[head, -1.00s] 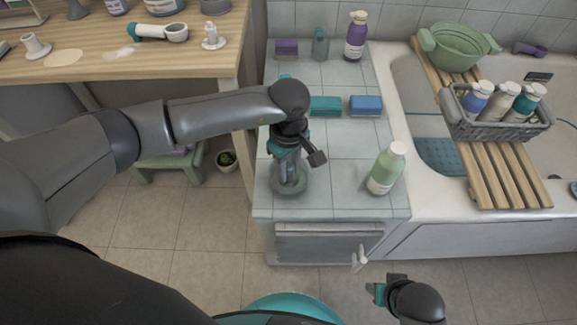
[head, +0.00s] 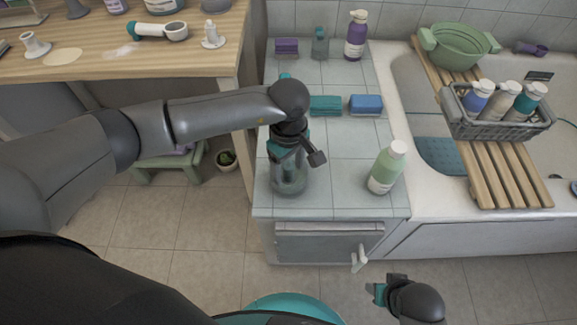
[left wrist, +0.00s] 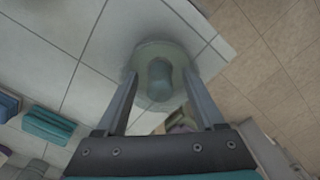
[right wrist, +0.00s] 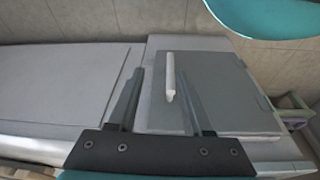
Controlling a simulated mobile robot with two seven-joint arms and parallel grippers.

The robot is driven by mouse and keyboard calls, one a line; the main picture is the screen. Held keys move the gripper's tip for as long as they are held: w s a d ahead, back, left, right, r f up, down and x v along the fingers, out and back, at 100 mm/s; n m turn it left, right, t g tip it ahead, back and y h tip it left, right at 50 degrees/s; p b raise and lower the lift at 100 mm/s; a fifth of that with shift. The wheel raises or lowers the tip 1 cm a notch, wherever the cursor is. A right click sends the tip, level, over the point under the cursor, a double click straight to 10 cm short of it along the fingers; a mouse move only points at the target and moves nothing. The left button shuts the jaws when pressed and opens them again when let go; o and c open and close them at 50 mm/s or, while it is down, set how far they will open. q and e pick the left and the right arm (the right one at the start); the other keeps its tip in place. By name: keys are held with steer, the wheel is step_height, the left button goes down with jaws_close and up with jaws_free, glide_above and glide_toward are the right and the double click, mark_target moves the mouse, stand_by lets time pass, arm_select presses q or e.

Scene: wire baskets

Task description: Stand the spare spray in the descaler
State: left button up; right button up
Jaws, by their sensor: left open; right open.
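A clear glass jar (head: 289,184), which I take for the descaler, stands upright at the front left of the tiled counter. My left gripper (head: 287,158) points down at its mouth. In the left wrist view the jar's pale rim (left wrist: 150,49) lies ahead of the open left gripper (left wrist: 160,78). A grey-green rounded piece (left wrist: 160,82), probably the spray, shows within the jar's outline between the fingers. How deep it sits is unclear. My right gripper (head: 380,292) is open and empty in front of the cabinet; its fingers (right wrist: 160,70) show in the right wrist view.
A grey basket of bottles (head: 495,124) rests on the wooden bath rack (head: 508,180). The wooden table (head: 110,65) is at left.

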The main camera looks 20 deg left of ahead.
mark_target(288, 164)
stand_by(0.4)
arm_select(q)
steer(key=shift+r+p, duration=1.2)
steer(key=shift+r, duration=0.35)
steer(key=shift+r+p, duration=0.7)
steer(key=shift+r, duration=0.2)
steer(key=shift+r+p, duration=0.9)
steer(key=shift+r, duration=0.3)
steer(key=shift+r+p, duration=0.65)
steer(key=shift+r, duration=0.2)
arm_select(e)
steer(key=s+d+f, duration=0.4)
steer(key=s+f, duration=0.2)
steer(key=f, duration=0.2)
steer(key=shift+s+g, duration=0.15)
steer(key=shift+g, duration=0.15)
steer(key=shift+f, duration=0.1)
